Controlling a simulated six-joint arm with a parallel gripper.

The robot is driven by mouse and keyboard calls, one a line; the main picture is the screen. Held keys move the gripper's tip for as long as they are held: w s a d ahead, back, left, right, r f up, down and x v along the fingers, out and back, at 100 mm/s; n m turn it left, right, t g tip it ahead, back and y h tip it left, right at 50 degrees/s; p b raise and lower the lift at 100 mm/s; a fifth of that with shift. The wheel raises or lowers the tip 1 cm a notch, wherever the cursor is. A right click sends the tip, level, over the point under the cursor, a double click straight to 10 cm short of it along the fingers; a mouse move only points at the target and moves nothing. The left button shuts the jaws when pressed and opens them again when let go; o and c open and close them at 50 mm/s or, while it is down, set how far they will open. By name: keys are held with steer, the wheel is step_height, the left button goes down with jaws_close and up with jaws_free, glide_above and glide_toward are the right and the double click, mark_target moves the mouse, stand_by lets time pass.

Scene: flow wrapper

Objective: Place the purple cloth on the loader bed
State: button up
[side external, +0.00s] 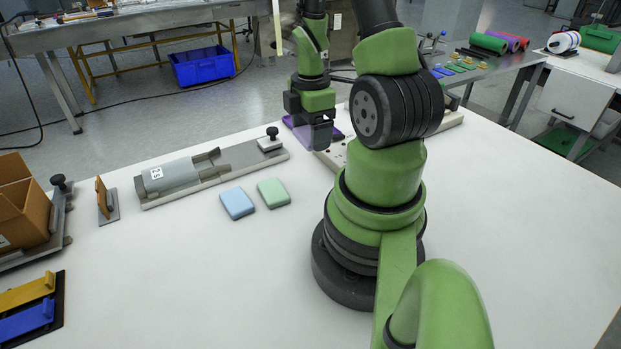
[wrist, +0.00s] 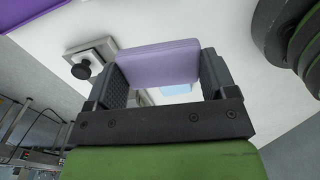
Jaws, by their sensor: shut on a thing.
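The purple cloth (wrist: 158,62), a pale lilac folded pad, is between the two fingers of my gripper (wrist: 163,72) in the wrist view. My gripper is shut on it. In the side view my gripper (side external: 312,132) hangs at the far edge of the white table, and the cloth is hard to make out there. A long grey fixture with a trough, apparently the loader bed (side external: 240,160), lies left of my gripper. Its black-knobbed end (wrist: 101,47) shows left of the cloth in the wrist view.
A blue cloth (side external: 237,203) and a green cloth (side external: 273,193) lie on the table in front of the fixture. A darker purple sheet (side external: 293,123) lies behind my gripper. A small upright brown plate (side external: 102,197) and a cardboard box (side external: 22,205) stand at left. The front middle is clear.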

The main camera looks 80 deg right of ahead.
mark_target(310, 179)
steer(key=shift+f, duration=4.8)
steer(key=shift+f, duration=0.15)
steer(key=o, duration=0.8)
